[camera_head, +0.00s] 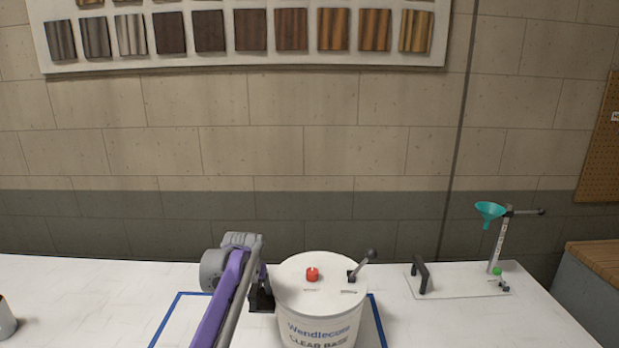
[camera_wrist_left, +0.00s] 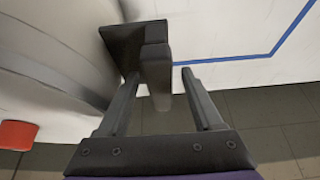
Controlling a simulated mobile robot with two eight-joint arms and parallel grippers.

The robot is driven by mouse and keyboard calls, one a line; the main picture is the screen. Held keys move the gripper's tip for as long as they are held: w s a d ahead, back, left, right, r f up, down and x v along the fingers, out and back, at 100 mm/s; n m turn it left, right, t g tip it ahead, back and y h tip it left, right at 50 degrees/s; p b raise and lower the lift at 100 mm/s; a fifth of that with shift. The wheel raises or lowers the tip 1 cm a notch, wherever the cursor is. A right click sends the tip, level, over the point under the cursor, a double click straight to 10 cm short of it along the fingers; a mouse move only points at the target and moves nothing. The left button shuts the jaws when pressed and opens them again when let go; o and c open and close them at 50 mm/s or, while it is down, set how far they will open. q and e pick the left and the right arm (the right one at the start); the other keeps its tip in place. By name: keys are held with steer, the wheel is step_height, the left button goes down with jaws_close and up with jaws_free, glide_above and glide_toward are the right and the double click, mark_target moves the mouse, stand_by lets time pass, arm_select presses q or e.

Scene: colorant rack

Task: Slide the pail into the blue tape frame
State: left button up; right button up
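The white pail (camera_head: 318,305) stands on the table, with a red cap (camera_head: 312,274) and a dark lever (camera_head: 362,264) on its lid. Its wall fills the left of the left wrist view (camera_wrist_left: 45,65). The blue tape frame (camera_head: 168,317) shows on both sides of the pail; the pail hides part of it, and I cannot tell whether the pail is wholly inside. My left gripper (camera_head: 262,296) is at the pail's left side. In the wrist view its fingers (camera_wrist_left: 160,85) are apart, with a dark upright bar (camera_wrist_left: 156,75) between them and a visible gap at the right finger. My right gripper is out of view.
A clear plate with a dark handle (camera_head: 421,276) and a stand with a teal funnel (camera_head: 490,212) are at the right. A grey container (camera_head: 5,320) is at the far left edge. The table left of the frame is mostly clear. A brick wall is behind.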

arm_select(q)
steer(key=v, duration=1)
steer(key=shift+s+a+r, duration=0.1)
steer(key=shift+s+r, duration=0.1)
steer(key=shift+r, duration=0.15)
steer(key=s+a+f, duration=0.1)
steer(key=s+f, duration=0.5)
steer(key=s, duration=0.7)
steer(key=s+f, duration=0.5)
steer(key=s, duration=0.8)
steer(key=s+a+f, duration=0.1)
steer(key=s+f, duration=0.5)
steer(key=s, duration=0.7)
steer(key=shift+s+a+f, duration=0.2)
steer(key=shift+a+f, duration=0.1)
steer(key=shift+f, duration=0.05)
